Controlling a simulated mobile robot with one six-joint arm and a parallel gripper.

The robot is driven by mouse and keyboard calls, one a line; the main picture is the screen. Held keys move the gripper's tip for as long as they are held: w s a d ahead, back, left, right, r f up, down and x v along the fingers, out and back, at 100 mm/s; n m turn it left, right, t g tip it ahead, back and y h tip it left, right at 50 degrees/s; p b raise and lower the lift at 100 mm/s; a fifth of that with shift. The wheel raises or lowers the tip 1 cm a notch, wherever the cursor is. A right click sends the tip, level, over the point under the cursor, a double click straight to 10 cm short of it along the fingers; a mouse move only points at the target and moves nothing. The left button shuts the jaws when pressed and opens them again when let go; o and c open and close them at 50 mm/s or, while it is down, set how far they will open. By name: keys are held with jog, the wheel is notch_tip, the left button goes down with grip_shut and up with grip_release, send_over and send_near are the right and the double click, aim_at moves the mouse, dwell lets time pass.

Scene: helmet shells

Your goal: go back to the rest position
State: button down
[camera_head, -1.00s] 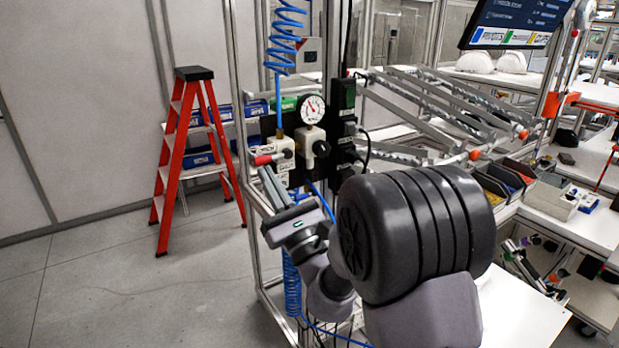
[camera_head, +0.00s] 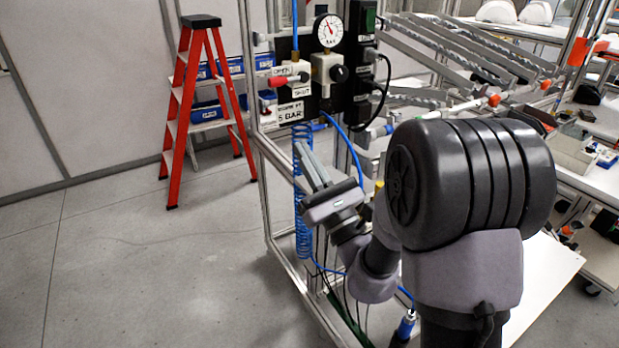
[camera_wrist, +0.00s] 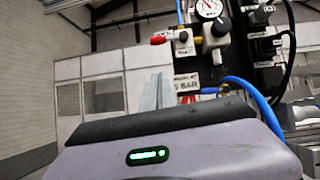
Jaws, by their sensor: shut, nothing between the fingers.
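My gripper (camera_head: 312,163) is raised in front of the pneumatic panel, with its fingers pointing up and to the left. Its two grey fingers lie together with nothing between them. The gripper appears apart from the panel, though the exact gap is hard to judge. My dark arm covers part of the workstation in the head view.
The panel carries a pressure gauge (camera_head: 328,31), a red valve handle (camera_head: 279,81) and a coiled blue hose (camera_head: 303,195). A red stepladder (camera_head: 186,100) stands at the left. A white worktop (camera_head: 548,275) lies right of my arm. The grey floor (camera_head: 150,270) at the left is clear.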

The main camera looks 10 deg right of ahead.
jog(key=shift+b+v, duration=0.3)
jog(key=shift+v, duration=0.85)
jog(key=shift+s+a+r, duration=0.1)
jog(key=shift+s+a, duration=0.1)
jog(key=shift+a, duration=0.05)
